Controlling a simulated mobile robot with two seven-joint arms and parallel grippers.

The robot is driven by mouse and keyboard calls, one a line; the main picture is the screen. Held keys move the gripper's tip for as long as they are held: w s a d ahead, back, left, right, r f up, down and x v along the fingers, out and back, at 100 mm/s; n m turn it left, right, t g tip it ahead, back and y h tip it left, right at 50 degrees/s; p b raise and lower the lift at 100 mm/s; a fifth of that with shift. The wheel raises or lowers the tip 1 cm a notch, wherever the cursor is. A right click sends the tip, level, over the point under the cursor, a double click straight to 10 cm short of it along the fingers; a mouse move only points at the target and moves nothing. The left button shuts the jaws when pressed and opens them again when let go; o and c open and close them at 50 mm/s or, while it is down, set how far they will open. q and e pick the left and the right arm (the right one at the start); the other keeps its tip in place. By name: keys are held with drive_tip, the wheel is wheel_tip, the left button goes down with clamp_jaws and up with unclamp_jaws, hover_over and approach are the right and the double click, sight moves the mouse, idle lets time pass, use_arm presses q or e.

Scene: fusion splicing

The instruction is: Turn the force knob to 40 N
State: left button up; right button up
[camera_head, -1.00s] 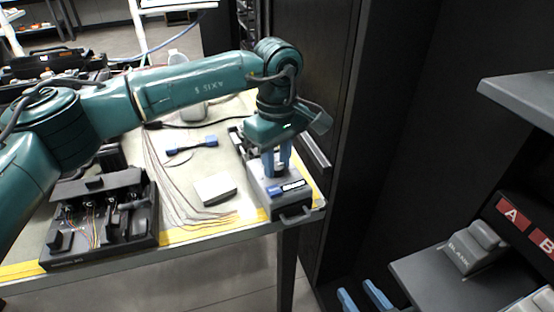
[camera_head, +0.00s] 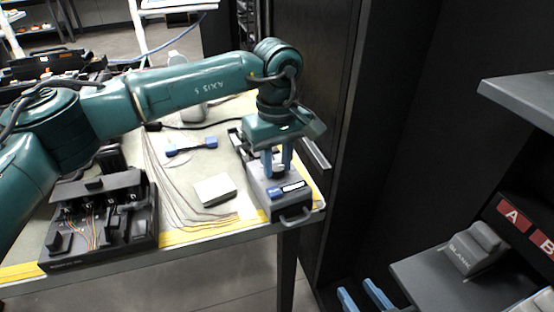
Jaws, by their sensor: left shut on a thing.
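A grey device (camera_head: 270,196) with a dark front and a small lit display (camera_head: 293,187) stands at the right end of the workbench. My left gripper (camera_head: 278,168) points down over its top. Its two blue fingers are shut on the force knob, which is mostly hidden between them. The knob's scale and the display's reading are too small to read. My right gripper (camera_head: 365,299) shows only as two blue fingers at the bottom edge, apart, with nothing seen between them.
A black splice tray (camera_head: 100,262) with coloured fibres sits at the bench's front left. A pale block (camera_head: 215,189), a blue tool (camera_head: 191,146) and loose fibres lie mid-bench. A dark cabinet (camera_head: 335,120) closes off the right side. A grey shelf (camera_head: 440,280) is at lower right.

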sight(277, 167)
use_arm(q)
drive_tip(key=o, duration=0.8)
drive_tip(key=shift+o, duration=0.8)
wheel_tip(277, 167, up, 13)
drive_tip(key=shift+r+p, duration=0.15)
drive_tip(key=shift+p, duration=0.6)
